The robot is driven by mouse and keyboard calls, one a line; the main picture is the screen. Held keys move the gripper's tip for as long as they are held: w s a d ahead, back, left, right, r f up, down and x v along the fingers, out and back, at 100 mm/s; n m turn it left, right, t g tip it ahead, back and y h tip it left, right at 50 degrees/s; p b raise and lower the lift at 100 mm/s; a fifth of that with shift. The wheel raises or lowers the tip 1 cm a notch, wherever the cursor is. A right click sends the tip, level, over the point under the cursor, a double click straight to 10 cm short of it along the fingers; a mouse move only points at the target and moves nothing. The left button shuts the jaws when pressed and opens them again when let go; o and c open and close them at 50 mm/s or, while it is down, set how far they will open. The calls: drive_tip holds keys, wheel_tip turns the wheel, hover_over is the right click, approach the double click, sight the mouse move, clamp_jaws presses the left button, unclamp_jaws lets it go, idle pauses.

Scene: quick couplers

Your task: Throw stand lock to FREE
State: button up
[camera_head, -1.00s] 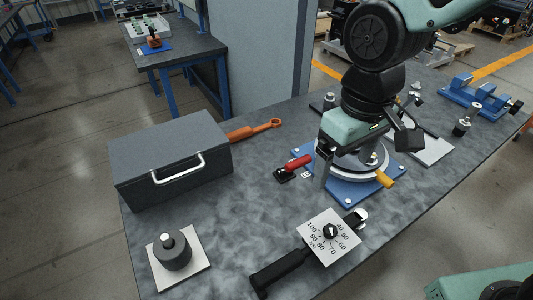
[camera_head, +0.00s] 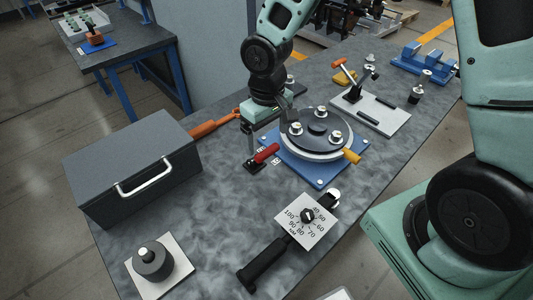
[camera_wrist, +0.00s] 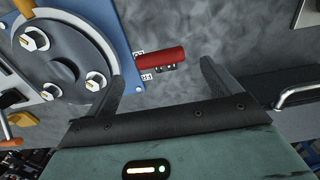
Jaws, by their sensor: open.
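The stand lock is a red-handled lever (camera_head: 266,153) on a dark mount at the left edge of the blue stand base (camera_head: 320,178). In the wrist view the red handle (camera_wrist: 160,58) lies roughly level across the picture, with small white labels beside its left end, too small to read surely. My gripper (camera_head: 268,128) is open and empty, above and just behind the lever. In the wrist view the fingertips (camera_wrist: 160,75) point toward the handle, one to each side of it, and seem apart from it. The stand carries a round grey plate (camera_head: 318,128) with several bolts and a yellow handle (camera_head: 352,156).
A dark box (camera_head: 130,172) with a silver handle stands at the left. An orange wrench (camera_head: 213,126) lies behind the lever. A torque wrench with a dial plate (camera_head: 306,217) lies in front. A grey plate (camera_head: 385,118) with fittings is at the right.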

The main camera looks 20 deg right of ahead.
sight(267, 149)
wheel_tip(267, 149, down, 8)
drive_tip(key=shift+r, duration=0.2)
drive_tip(key=shift+c, duration=0.3)
